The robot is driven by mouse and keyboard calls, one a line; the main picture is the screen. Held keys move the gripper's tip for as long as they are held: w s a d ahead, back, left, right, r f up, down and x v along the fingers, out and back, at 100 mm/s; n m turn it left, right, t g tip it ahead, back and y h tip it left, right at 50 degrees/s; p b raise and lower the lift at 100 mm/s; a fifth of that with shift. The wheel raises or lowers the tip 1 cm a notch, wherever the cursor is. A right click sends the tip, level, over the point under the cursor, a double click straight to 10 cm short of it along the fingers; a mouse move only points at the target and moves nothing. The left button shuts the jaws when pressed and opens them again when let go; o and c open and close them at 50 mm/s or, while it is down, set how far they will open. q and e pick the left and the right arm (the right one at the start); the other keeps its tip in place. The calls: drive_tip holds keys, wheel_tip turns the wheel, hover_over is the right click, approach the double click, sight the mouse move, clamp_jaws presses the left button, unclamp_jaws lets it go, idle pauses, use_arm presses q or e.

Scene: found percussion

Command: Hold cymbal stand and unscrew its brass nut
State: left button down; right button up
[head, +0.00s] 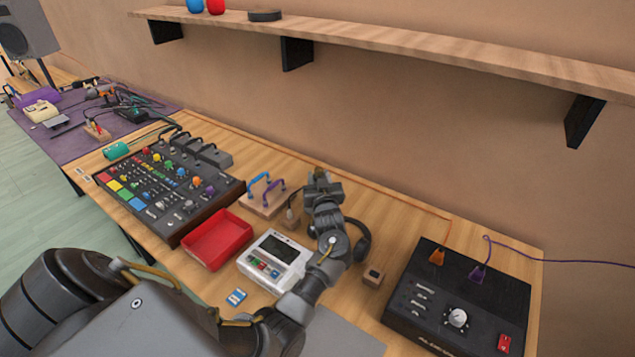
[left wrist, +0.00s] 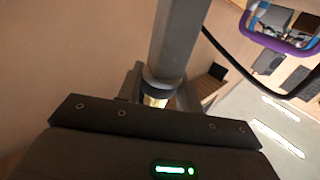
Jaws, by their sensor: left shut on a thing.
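My left gripper (head: 322,188) is over the back of the table, near the wall. It is shut on a small brass nut (left wrist: 155,100), which shows just past the gripper body in the left wrist view, under a dark collar. In the head view only a small brownish-gold bit shows at the jaws. The cymbal stand is mostly hidden by the gripper and arm, and I cannot make out its shape. My right gripper is not in view.
A wooden block with blue and purple handles (head: 265,207) is left of the gripper. A white device (head: 270,262), red tray (head: 217,240) and mixer (head: 165,190) lie further left. Dark headphones (head: 362,238), a small wooden block (head: 373,277) and black box (head: 455,300) are right. A shelf (head: 420,48) overhangs.

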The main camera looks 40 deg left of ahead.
use_arm(q)
wheel_tip(320, 180, down, 2)
drive_tip(key=shift+a+f, duration=0.1)
drive_tip(key=shift+f, duration=0.05)
drive_tip(key=c, duration=0.9)
unclamp_jaws()
